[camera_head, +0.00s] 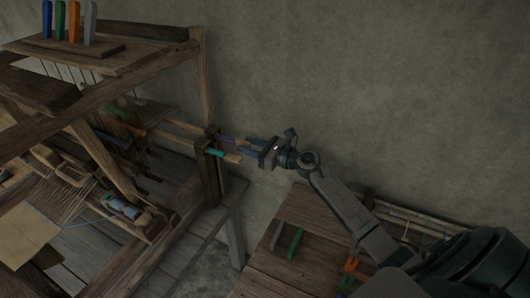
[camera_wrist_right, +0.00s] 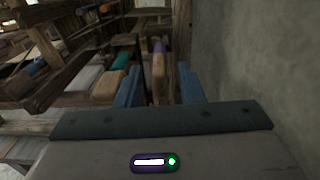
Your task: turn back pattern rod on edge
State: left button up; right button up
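Two pattern rods stick out through the loom's right post. The purple-banded rod (camera_head: 228,140) is the farther one; in the right wrist view its wooden end (camera_wrist_right: 158,72) looks narrow and tall, as if on edge. The teal-banded rod (camera_head: 217,153) is nearer, and its end (camera_wrist_right: 108,86) looks wider and flatter. My right gripper (camera_head: 250,145) is open, with its blue fingers (camera_wrist_right: 160,90) on either side of the purple-banded rod's end. Gaps show between rod and fingers in the wrist view. My left gripper is not in view.
The wooden loom frame (camera_head: 203,85) fills the left. Its upper shelf (camera_head: 110,58) carries several coloured pieces. A wooden side table (camera_head: 268,263) at the bottom holds a green piece (camera_head: 295,247) and a grey piece (camera_head: 277,236). The plaster wall (camera_head: 360,80) stands close behind the gripper.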

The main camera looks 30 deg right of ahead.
jog(key=b+v, duration=0.3)
jog(key=v, duration=0.5)
jog(key=shift+s+d+b, duration=0.15)
jog(key=shift+s+b, duration=0.15)
jog(key=shift+b, duration=0.05)
